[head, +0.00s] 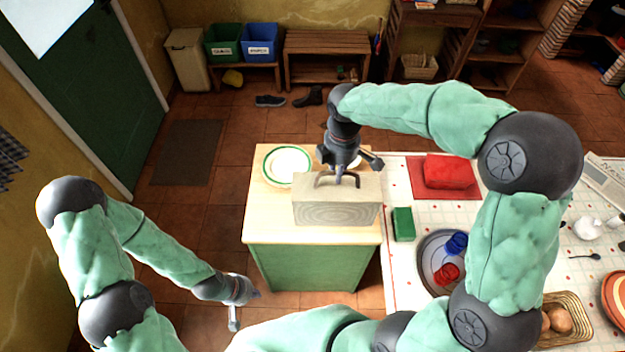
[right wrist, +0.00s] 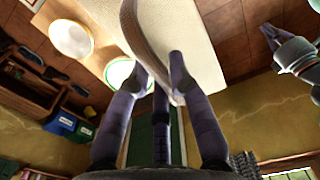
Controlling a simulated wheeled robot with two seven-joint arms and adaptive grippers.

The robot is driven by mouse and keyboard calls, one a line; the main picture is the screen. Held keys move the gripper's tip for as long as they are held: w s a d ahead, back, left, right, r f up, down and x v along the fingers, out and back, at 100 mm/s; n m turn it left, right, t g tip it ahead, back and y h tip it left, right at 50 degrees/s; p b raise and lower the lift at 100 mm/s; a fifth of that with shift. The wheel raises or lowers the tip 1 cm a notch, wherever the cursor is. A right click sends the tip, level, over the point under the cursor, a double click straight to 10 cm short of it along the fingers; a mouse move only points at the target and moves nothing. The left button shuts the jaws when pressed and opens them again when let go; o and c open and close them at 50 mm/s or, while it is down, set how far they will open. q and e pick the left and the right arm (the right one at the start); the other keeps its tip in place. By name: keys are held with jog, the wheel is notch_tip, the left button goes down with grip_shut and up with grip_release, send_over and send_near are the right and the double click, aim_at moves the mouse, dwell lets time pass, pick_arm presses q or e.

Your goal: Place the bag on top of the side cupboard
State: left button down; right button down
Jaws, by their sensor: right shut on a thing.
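The bag (head: 336,210) is a pale beige, box-like bag with a brown handle, upright over the front right part of the side cupboard. The side cupboard (head: 268,226) has a light wooden top and a green body. Whether the bag's base touches the top cannot be told. My right gripper (head: 340,178) is above the bag, shut on its handle. In the right wrist view the handle (right wrist: 142,45) runs between the fingers (right wrist: 163,75). My left gripper (head: 246,306) is open and empty, low in front of the cupboard's left side.
A green-rimmed plate (head: 288,164) lies on the cupboard's back left, with another plate mostly hidden behind my right gripper. The right counter (head: 408,262) holds a green sponge (head: 403,224), a red packet (head: 449,171) and a tray with cups (head: 432,262). The cupboard's front left top is clear.

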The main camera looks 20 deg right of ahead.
aim_at(313, 173)
jog(key=w+a+f, duration=0.1)
jog(key=f, duration=0.1)
jog(key=w+a+f, duration=0.4)
jog(key=shift+w+f, duration=0.15)
jog(key=shift+f, duration=0.1)
jog(key=shift+w+a+f, duration=0.1)
jog(key=shift+a+f, duration=0.1)
jog(key=shift+f, duration=0.1)
jog(key=shift+w+f+b, duration=0.15)
jog(key=shift+f+b, duration=0.2)
jog(key=shift+f, duration=1.25)
jog(key=shift+f, duration=0.15)
jog(key=c, duration=1.1)
grip_release()
jog(key=shift+c, duration=0.2)
notch_tip(313, 173, up, 12)
jog(key=shift+r+p, duration=0.15)
jog(key=shift+p, duration=0.4)
